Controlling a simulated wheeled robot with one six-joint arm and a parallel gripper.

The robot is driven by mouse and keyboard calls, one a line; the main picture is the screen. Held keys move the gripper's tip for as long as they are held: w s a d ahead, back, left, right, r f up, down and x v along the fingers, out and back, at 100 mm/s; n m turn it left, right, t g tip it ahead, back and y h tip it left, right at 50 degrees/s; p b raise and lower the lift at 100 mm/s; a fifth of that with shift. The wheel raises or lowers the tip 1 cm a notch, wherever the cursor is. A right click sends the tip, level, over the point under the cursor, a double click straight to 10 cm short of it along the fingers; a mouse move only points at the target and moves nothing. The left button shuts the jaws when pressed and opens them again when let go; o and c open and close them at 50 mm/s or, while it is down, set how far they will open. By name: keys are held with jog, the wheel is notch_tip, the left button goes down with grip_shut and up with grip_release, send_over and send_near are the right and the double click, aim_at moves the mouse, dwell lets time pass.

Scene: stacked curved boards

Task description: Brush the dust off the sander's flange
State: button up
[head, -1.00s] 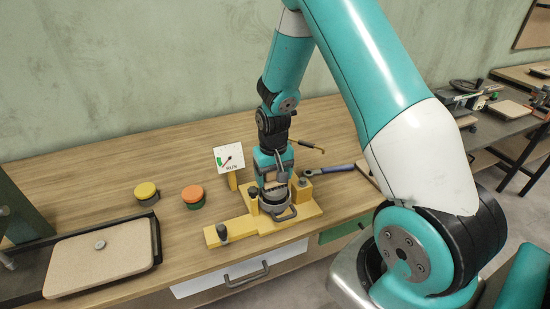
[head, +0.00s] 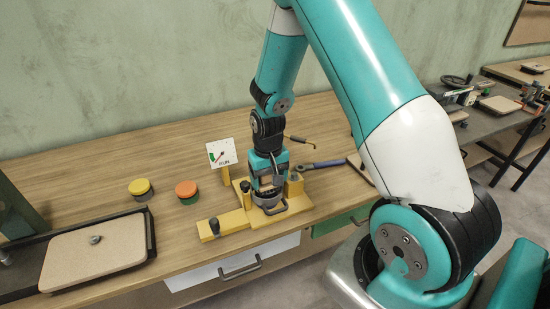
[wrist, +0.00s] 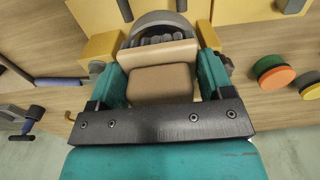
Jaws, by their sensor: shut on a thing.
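The sander (head: 273,208) is a grey round body with a loop handle, held in a yellow fixture (head: 240,222) on the bench. My gripper (head: 267,182) is over it, pointing down. In the wrist view, my gripper (wrist: 161,78) is shut on a tan block (wrist: 161,86), which looks like the brush. Just beyond the block is a grey curved rim (wrist: 158,18) with a dark row beneath it. That rim appears to be part of the sander. I cannot tell whether the brush touches the flange, and no dust can be made out.
A gauge sign marked RUN (head: 221,153) stands behind the fixture. A blue-handled tool (head: 322,164) lies to the right. A tan board (head: 95,255) lies at the front left.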

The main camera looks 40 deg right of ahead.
jog(key=shift+s+a, duration=0.15)
jog(key=shift+s, duration=0.3)
jog(key=shift+s+r+p, duration=0.15)
jog(key=shift+r+p, duration=0.15)
jog(key=shift+p, duration=0.2)
notch_tip(320, 180, up, 4)
jog(key=shift+f+p, duration=0.1)
jog(key=shift+p, duration=0.8)
jog(key=shift+r+p, duration=1.55)
jog(key=shift+r, duration=0.45)
